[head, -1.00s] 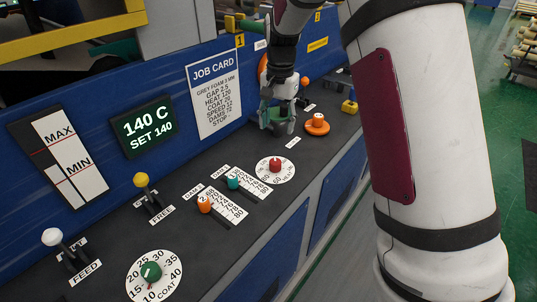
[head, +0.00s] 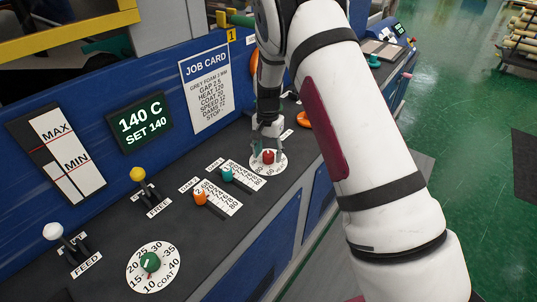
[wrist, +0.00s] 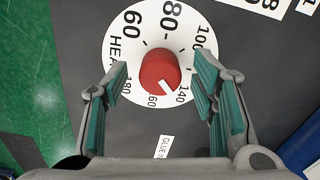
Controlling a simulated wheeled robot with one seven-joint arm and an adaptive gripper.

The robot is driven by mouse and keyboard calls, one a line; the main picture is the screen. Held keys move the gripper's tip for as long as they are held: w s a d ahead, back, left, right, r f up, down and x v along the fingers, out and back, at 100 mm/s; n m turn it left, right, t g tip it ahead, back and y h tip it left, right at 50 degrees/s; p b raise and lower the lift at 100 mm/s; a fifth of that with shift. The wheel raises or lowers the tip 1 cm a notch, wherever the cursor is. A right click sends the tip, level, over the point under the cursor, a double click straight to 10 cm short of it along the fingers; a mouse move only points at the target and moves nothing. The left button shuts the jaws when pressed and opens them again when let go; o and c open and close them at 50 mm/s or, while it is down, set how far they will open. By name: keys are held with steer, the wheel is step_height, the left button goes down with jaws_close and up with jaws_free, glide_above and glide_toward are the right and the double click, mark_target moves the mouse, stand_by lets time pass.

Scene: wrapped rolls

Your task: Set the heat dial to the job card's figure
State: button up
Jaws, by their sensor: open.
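The red heat dial (head: 268,157) sits on a round white scale plate on the dark console. It also shows in the wrist view (wrist: 158,68), its white mark pointing at about 140. My gripper (head: 269,149) is open and low at the dial. In the wrist view its green-padded fingers stand on either side of the knob, with gaps between. The job card (head: 207,88) on the blue back panel lists HEAT 120. The green-lit display (head: 140,124) reads 140 C, SET 140.
The teal slider (head: 227,174) and orange slider (head: 200,198) are left of the dial. An orange knob (head: 304,119) is beyond it. Nearer are the green coat dial (head: 150,262), yellow-knobbed lever (head: 138,174) and white-knobbed lever (head: 53,231).

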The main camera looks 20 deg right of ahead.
steer(key=shift+f, duration=0.7)
steer(key=c, duration=1.2)
steer(key=shift+o, duration=0.2)
steer(key=shift+n, duration=0.3)
steer(key=n+b, duration=0.1)
steer(key=n, duration=0.2)
steer(key=shift+n+b, duration=0.3)
steer(key=shift+b, duration=0.05)
steer(key=shift+n+b, duration=0.7)
steer(key=shift+n, duration=1.6)
